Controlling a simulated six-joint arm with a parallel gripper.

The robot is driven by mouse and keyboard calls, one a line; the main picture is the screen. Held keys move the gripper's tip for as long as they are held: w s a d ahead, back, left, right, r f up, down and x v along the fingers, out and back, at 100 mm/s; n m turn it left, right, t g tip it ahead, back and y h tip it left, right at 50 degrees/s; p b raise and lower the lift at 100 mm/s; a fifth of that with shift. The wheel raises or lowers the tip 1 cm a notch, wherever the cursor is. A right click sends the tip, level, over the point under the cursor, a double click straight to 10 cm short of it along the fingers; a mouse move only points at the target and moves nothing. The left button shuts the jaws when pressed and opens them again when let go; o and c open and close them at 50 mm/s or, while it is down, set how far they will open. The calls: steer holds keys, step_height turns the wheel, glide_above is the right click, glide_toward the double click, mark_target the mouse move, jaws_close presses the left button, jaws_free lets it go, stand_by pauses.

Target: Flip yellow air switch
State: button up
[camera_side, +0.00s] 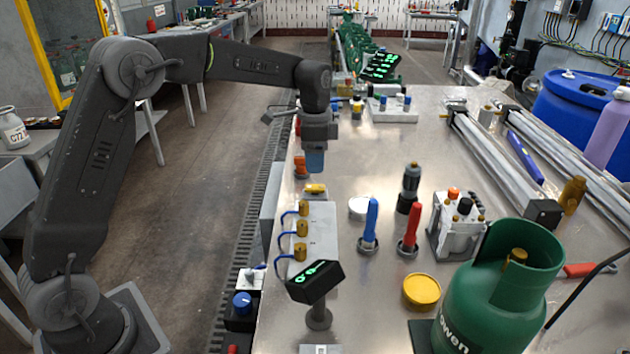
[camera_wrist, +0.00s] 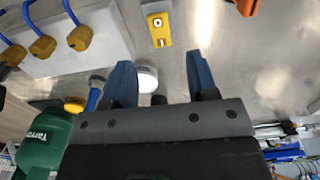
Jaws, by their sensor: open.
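The yellow air switch (camera_side: 315,188) is a small yellow block on the metal table, just beyond the grey box with brass fittings. In the wrist view the yellow switch (camera_wrist: 158,28) lies top centre, ahead of the gap between my fingertips, with a pale strip and small parts on its face. My gripper (camera_side: 315,162) points down above the table close to the yellow switch, apart from it. An orange switch (camera_side: 300,165) sits just behind, and shows at the wrist view's top edge (camera_wrist: 247,5).
The grey box (camera_side: 321,225) with brass fittings and blue hoses stands in front of the switch. A white round lid (camera_side: 359,207), blue handle (camera_side: 371,221) and red handle (camera_side: 412,228) stand to the right. A green gas cylinder (camera_side: 500,290) fills the front right.

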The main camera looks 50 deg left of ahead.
mark_target(316, 187)
step_height(316, 187, down, 6)
steer(key=shift+f, duration=0.25)
steer(key=c, duration=0.9)
steer(key=shift+w+d+g+y, duration=0.2)
steer(key=shift+g+y, duration=0.6)
steer(key=o, duration=0.9)
